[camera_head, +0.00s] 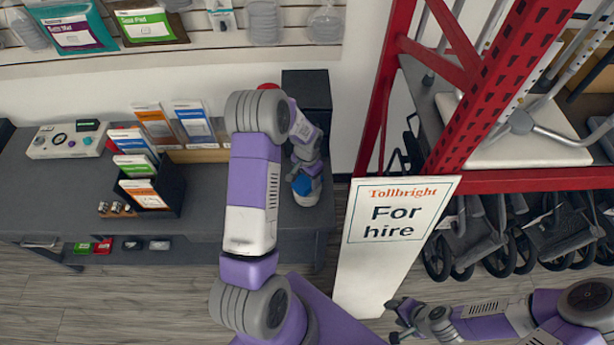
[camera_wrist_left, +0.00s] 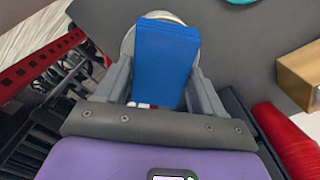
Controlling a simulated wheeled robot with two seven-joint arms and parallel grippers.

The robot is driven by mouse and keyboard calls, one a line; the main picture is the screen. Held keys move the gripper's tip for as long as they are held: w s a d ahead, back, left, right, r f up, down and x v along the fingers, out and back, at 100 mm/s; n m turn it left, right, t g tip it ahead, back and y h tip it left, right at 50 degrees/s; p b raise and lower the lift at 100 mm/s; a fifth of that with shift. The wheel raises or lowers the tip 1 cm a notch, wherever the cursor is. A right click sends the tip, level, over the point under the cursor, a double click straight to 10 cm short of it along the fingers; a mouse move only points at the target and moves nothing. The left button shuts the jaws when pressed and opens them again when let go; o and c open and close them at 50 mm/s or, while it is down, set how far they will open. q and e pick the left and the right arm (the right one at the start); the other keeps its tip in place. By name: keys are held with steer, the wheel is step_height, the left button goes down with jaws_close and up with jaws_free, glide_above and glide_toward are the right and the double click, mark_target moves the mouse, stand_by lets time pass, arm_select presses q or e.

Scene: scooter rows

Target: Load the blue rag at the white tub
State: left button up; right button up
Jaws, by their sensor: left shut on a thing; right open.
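The blue rag (camera_wrist_left: 165,62) is held between the fingers of my left gripper (camera_wrist_left: 162,90) in the left wrist view. In the head view the rag (camera_head: 302,186) shows as a small blue patch below my left gripper (camera_head: 304,172). The white tub (camera_head: 308,198) stands at the right end of the grey counter, under the rag. In the wrist view its pale rim (camera_wrist_left: 129,42) shows behind the rag, which hides most of it. I cannot tell whether the rag touches the tub. My right gripper (camera_head: 398,318) is open and empty, low at the right.
The grey counter (camera_head: 75,205) holds a brochure rack (camera_head: 160,190), a control box (camera_head: 66,140) and a black box (camera_head: 307,90). A red rack post (camera_head: 470,90) and a "For hire" sign (camera_head: 395,222) stand right of the counter. Wheeled scooters (camera_head: 480,240) fill the right.

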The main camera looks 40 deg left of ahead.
mark_target(307, 179)
arm_select(q)
steer(key=shift+f+b, duration=0.55)
steer(key=shift+f, duration=0.05)
stand_by(1.8)
steer(key=shift+r+p, duration=2.3)
steer(key=shift+r, duration=1.3)
